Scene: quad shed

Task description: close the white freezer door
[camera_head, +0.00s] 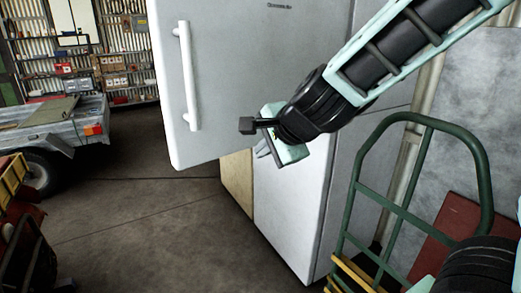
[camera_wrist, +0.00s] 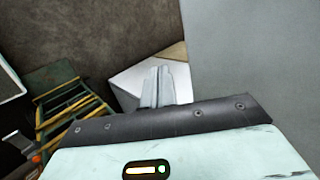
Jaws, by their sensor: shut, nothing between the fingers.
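The white freezer door (camera_head: 235,75) stands ajar in the head view, swung out past the left side of the lower white front (camera_head: 290,205). Its long white vertical handle (camera_head: 187,75) is near the door's left edge. My gripper (camera_head: 263,149) is in front of the door's lower part, right of the handle. Its fingers are together and empty in the wrist view (camera_wrist: 162,86). A plain pale surface, seemingly the door (camera_wrist: 255,60), fills the right of that view. I cannot tell whether my gripper touches the door. My arm hides part of the door's right side.
A green hand truck (camera_head: 483,170) with yellow slats stands close on the right. A grey trailer (camera_head: 50,125) is at the left, before stocked wall shelves (camera_head: 125,60). A beige panel (camera_head: 237,180) is below the door. Floor at left centre is clear.

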